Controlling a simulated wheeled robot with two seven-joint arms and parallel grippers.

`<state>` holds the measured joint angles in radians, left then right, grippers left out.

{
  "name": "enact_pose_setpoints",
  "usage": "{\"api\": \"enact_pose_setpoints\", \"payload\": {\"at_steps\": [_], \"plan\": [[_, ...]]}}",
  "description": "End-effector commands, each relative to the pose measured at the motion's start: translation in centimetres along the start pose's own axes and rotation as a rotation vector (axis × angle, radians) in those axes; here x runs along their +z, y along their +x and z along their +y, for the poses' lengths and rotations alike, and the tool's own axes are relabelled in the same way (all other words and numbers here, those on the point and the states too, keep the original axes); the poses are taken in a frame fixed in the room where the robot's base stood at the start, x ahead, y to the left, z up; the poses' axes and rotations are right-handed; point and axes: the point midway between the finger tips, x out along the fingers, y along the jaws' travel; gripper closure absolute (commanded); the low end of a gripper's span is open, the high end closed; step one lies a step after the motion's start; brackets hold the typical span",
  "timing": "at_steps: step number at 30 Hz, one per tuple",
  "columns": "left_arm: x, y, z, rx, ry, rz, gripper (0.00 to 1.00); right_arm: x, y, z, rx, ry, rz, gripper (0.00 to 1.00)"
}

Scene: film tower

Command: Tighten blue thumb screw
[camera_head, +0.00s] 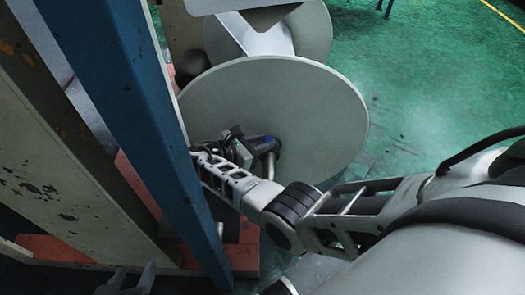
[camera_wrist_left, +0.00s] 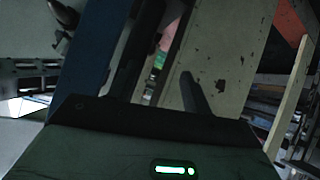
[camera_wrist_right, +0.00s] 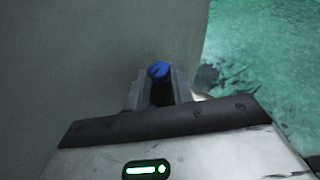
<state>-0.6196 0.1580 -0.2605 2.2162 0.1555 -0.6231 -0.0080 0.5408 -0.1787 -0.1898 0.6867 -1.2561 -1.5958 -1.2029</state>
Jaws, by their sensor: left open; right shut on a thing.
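The blue thumb screw (camera_head: 263,140) sits near the middle of a large grey disc (camera_head: 320,95). My right gripper (camera_head: 248,147) is at the disc's centre, shut on the screw. In the right wrist view the blue screw (camera_wrist_right: 159,70) shows between the fingertips, against the grey disc face (camera_wrist_right: 100,45). The fingers hide part of the screw and its shaft. My left gripper (camera_head: 127,280) is open and empty at the bottom left of the head view, away from the screw. It points towards the tower posts in the left wrist view (camera_wrist_left: 165,85).
A blue post (camera_head: 150,110) and a worn cream panel (camera_head: 50,160) stand close left of my right gripper. A second grey disc (camera_head: 312,30) lies behind the first. Red base parts (camera_head: 240,262) lie below. The green floor (camera_head: 440,90) at right is clear.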

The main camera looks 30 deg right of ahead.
Motion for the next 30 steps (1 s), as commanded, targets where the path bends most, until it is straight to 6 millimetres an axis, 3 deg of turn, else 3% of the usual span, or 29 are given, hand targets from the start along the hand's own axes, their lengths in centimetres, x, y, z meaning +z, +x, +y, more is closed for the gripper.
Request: {"api": "enact_pose_setpoints", "payload": {"at_steps": [3,9,26,27,28,30], "plan": [[1.7,1.6,0.0,0.016,-0.003,-0.026,0.51,-0.1,0.3,0.4,-0.053,0.028,-0.007,0.99],[2.8,2.8,0.1,0.032,-0.006,-0.053,0.51,0.1,0.3,0.5,-0.112,0.050,-0.010,0.99],[3.0,3.2,0.1,0.038,-0.008,-0.063,0.51,0.3,0.2,0.4,-0.136,0.057,-0.012,0.99],[3.0,3.2,0.1,0.038,-0.008,-0.063,0.51,0.3,0.2,0.4,-0.136,0.057,-0.012,0.65],[3.0,3.2,0.1,0.038,-0.008,-0.063,0.51,0.3,0.2,0.4,-0.136,0.057,-0.012,0.57],[3.0,3.2,0.1,0.038,-0.008,-0.063,0.51,0.3,0.2,0.4,-0.136,0.056,-0.010,0.53]]}}
